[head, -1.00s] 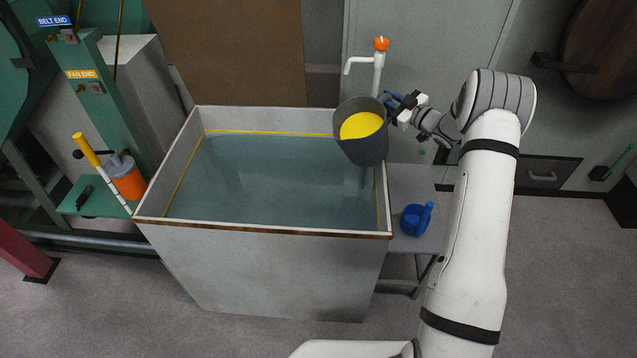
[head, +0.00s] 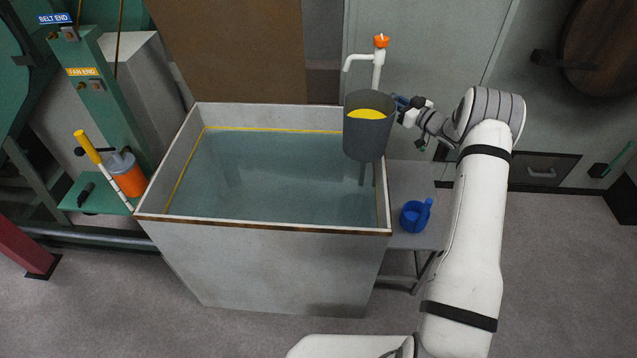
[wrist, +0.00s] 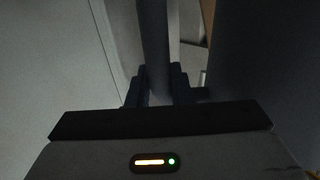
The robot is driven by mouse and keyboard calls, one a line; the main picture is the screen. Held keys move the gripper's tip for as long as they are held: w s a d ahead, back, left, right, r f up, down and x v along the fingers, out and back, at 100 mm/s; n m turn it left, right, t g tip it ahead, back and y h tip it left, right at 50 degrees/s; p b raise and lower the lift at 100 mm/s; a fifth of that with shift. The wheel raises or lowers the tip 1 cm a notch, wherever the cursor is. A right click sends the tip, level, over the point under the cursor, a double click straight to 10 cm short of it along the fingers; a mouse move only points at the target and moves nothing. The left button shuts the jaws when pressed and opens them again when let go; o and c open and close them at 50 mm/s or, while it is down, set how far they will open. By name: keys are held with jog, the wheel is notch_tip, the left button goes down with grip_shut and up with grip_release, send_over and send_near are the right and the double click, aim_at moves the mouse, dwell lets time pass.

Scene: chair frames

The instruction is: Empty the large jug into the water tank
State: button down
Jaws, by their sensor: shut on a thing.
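The large jug (head: 367,135) is dark grey with bright yellow showing inside its mouth; I cannot tell whether that is liquid or lining. It hangs over the back right corner of the water tank (head: 260,265), nearly upright with its mouth in view. The tank is a pale grey box holding bluish water. My gripper (head: 402,104) is at the jug's right side, shut on its handle. In the wrist view my gripper (wrist: 160,75) has its two dark fingers on either side of the upright handle (wrist: 155,35). No pouring stream is clearly visible.
A white tap (head: 377,65) with an orange top stands behind the jug. A small blue jug (head: 415,216) sits on a grey side table (head: 420,178) right of the tank. An orange container (head: 127,178) stands on a green shelf at left. The floor in front is clear.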

jog(key=shift+r, duration=0.15)
jog(key=shift+r+p, duration=1.05)
jog(key=shift+r, duration=1.35)
